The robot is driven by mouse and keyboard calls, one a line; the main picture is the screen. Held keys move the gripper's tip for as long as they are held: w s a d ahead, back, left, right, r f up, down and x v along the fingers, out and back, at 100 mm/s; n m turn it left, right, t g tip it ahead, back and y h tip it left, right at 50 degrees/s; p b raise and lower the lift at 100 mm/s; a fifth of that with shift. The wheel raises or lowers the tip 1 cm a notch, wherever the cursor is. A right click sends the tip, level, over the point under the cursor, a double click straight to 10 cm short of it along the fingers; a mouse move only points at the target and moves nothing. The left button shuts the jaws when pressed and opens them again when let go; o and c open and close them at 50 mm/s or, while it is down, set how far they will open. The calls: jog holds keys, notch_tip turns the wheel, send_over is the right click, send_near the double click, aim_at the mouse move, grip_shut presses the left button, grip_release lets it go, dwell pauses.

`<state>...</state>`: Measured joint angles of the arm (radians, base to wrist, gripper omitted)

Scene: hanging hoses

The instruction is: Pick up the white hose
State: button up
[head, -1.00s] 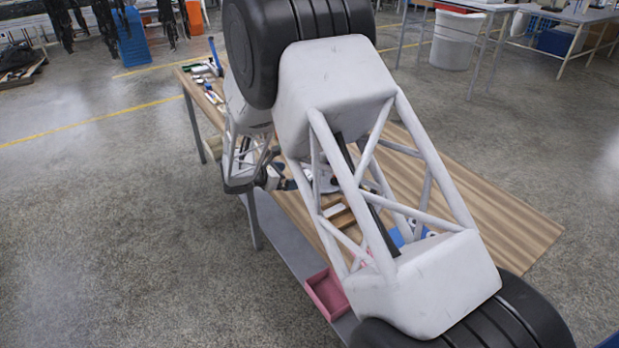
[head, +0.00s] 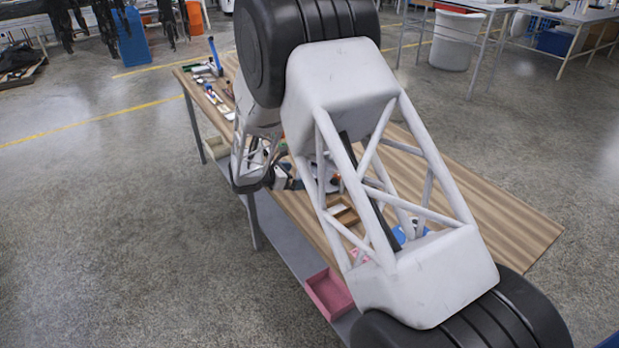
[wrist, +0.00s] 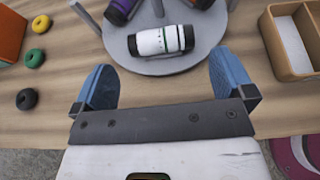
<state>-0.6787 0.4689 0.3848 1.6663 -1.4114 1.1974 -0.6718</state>
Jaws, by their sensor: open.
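The white hose (wrist: 158,41) is a short white cylinder with dark ends and a small green mark. It lies crosswise on a round grey stand (wrist: 205,60) in the wrist view. My gripper (wrist: 165,78) is open and empty. Its two blue fingers are spread wide, and the hose lies just beyond them, between their lines, with a visible gap. In the head view my arm hides the hose and most of the gripper.
A purple piece (wrist: 119,10) and other dark-ended pieces lie behind the hose on the stand. Green, yellow and black rings (wrist: 35,57) are at left by an orange block (wrist: 10,32). A wooden tray (wrist: 270,45) stands at right. A pink bin (head: 329,293) is below the wooden table (head: 500,218).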

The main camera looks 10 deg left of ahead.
jog(key=shift+x, duration=2.6)
jog(key=c, duration=0.7)
jog(key=shift+c, duration=0.2)
jog(key=shift+r, duration=0.85)
jog(key=shift+s+r, duration=0.15)
jog(key=shift+r, duration=0.8)
jog(key=s+d, duration=0.2)
jog(key=s, duration=0.2)
jog(key=s+d, duration=0.2)
jog(key=s, duration=0.3)
jog(key=s+d+r, duration=0.1)
jog(key=s+d, duration=0.1)
jog(key=s, duration=0.3)
jog(key=shift+s+d+r, duration=0.15)
jog(key=shift+s+d, duration=0.05)
jog(key=shift+d, duration=0.15)
